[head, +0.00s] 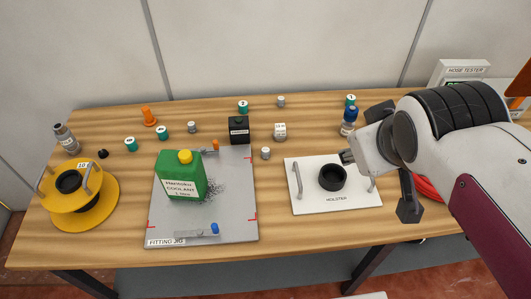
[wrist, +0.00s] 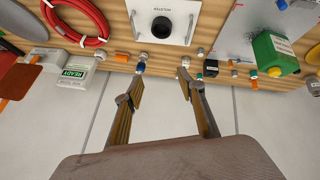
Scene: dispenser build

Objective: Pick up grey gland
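In the wrist view, small grey pieces (wrist: 185,62) show just beyond the fingertips. My gripper (wrist: 159,82) is open and empty, its fingers apart. In the head view it hangs above the holster's right side, away from these fittings.
A holster plate (head: 307,202) with a black ring lies below my gripper. A blue-capped bottle (head: 348,122) stands close behind it. A green coolant jug (head: 180,178) stands on the fitting jig (head: 160,228). A yellow reel (head: 110,208) is left; a black box (head: 238,130) sits mid-table.

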